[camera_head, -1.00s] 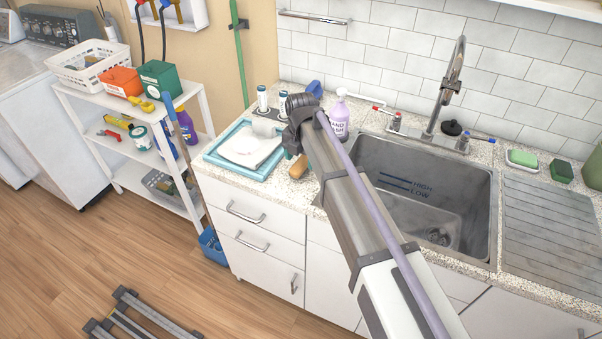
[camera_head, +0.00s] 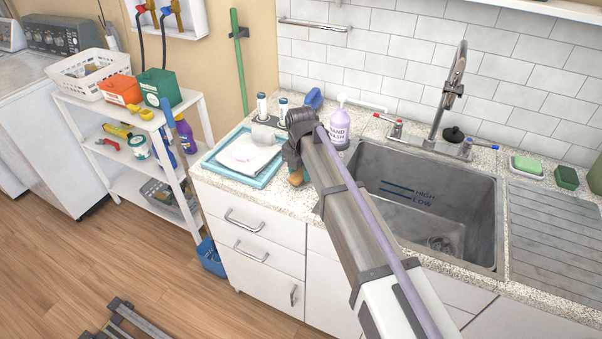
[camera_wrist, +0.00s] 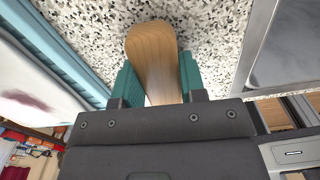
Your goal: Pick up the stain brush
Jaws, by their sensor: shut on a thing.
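The stain brush shows as a rounded wooden handle (camera_wrist: 152,50) in the wrist view, between the two green finger pads of my gripper (camera_wrist: 155,82). The pads press on its sides, so my gripper is shut on it. The brush is over the speckled counter; I cannot tell whether it touches it. In the head view, the brown brush end (camera_head: 296,178) shows just below my gripper, right of the teal tray. The bristles are hidden.
The teal tray (camera_head: 212,165) with a stained white cloth (camera_head: 247,153) lies left of my gripper. A hand wash bottle (camera_head: 339,125) and the steel sink (camera_head: 480,245) are to the right. White bottles stand behind the tray. A white shelf cart (camera_head: 128,185) stands further left.

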